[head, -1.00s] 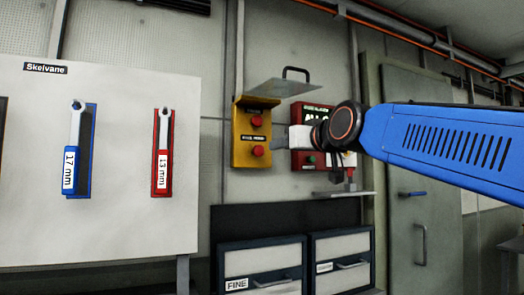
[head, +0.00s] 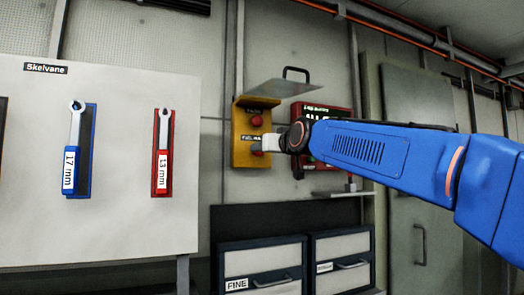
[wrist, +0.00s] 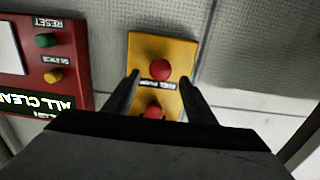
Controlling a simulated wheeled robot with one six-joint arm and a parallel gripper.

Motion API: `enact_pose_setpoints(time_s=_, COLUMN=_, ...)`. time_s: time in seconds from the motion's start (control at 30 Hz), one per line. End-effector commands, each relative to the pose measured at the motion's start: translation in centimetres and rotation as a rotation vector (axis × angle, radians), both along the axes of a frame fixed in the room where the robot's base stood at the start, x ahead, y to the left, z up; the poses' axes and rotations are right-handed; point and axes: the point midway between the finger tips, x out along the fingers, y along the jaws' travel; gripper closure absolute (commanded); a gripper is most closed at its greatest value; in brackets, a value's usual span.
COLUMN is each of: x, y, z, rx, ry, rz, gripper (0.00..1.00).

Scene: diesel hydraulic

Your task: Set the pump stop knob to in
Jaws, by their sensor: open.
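A yellow control box (head: 240,135) on the wall carries two round red knobs. The upper knob (head: 257,121) is clear in the head view, and the lower knob is partly covered by my gripper (head: 270,144). In the upside-down wrist view, my gripper (wrist: 161,80) is open, with its fingers either side of the lower knob (wrist: 160,69). I cannot tell whether they touch it. The upper knob (wrist: 154,112) shows nearer my gripper body, partly hidden. The labels are too small to read surely, and I cannot tell whether either knob is in or out.
A clear hood with a black handle (head: 296,73) stands raised above the box. A red panel (wrist: 38,60) with green and yellow buttons is beside it, partly behind my arm. A small shelf (head: 340,193) and drawers (head: 262,268) are below. A tool board (head: 130,215) hangs left.

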Motion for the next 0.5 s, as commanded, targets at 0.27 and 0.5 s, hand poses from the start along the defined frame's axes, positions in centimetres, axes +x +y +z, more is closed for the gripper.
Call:
enact_pose_setpoints(time_s=0.27, x=2.8, y=0.9, z=0.0, rx=0.0, ry=-0.001, rz=0.0, gripper=0.49)
enact_pose_setpoints(time_s=0.5, x=3.4, y=1.1, z=0.0, rx=0.0, ry=0.0, rz=0.0, gripper=0.49)
